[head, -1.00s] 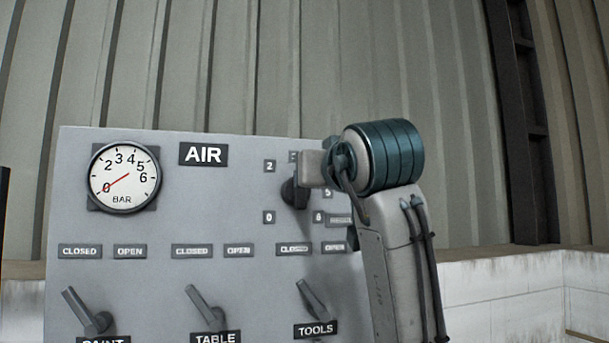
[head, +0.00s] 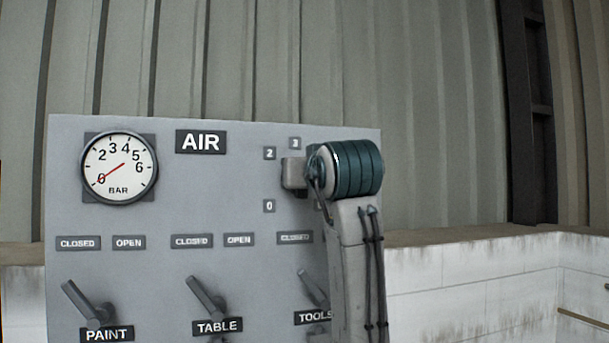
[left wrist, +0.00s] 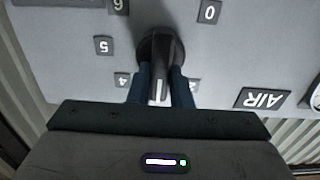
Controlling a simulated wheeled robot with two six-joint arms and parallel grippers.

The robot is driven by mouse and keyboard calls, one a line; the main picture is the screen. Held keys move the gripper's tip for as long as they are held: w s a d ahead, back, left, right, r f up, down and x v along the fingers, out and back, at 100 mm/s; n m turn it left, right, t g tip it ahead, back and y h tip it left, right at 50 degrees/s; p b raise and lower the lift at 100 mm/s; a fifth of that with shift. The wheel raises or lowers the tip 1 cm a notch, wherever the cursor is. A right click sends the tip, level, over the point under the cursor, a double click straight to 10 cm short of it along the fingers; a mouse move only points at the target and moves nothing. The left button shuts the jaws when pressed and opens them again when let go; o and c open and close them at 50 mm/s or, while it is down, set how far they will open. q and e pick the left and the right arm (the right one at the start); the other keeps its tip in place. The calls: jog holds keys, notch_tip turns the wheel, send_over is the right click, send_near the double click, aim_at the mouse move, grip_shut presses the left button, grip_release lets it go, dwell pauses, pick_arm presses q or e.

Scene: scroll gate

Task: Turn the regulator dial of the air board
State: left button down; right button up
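The grey air board (head: 240,130) fills the left and middle of the head view. Its regulator dial is hidden there behind my left gripper and wrist (head: 292,174). In the left wrist view the dark dial (left wrist: 160,48) sits between my two blue fingers (left wrist: 162,90), one on each side of its handle, which they appear to touch. A white mark on the handle points down in that view, between the 4 and 2 labels. The round gauge (head: 119,167) has its red needle at 0. My right gripper is not in view.
Three valve levers, PAINT (head: 85,302), TABLE (head: 206,296) and TOOLS (head: 313,288), lean toward their CLOSED labels below the dial. My arm covers the board's right part. A low white wall (head: 450,285) and corrugated metal wall (head: 440,110) stand behind.

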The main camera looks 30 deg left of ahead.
pick_arm(q)
jog(key=m+b, duration=0.4)
jog(key=m, duration=0.2)
jog(key=m+b, duration=0.4)
jog(key=m, duration=0.2)
jog(key=m+b, duration=0.4)
jog(key=m, duration=0.1)
jog(key=shift+w+d+f+m+b, duration=0.2)
jog(key=shift+w+f+m+b, duration=0.1)
jog(key=shift+f+m, duration=0.1)
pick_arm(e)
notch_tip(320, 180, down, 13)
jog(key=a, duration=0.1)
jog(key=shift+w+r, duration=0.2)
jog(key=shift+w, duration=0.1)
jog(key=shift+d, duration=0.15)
pick_arm(q)
jog(key=c, duration=1.3)
grip_release()
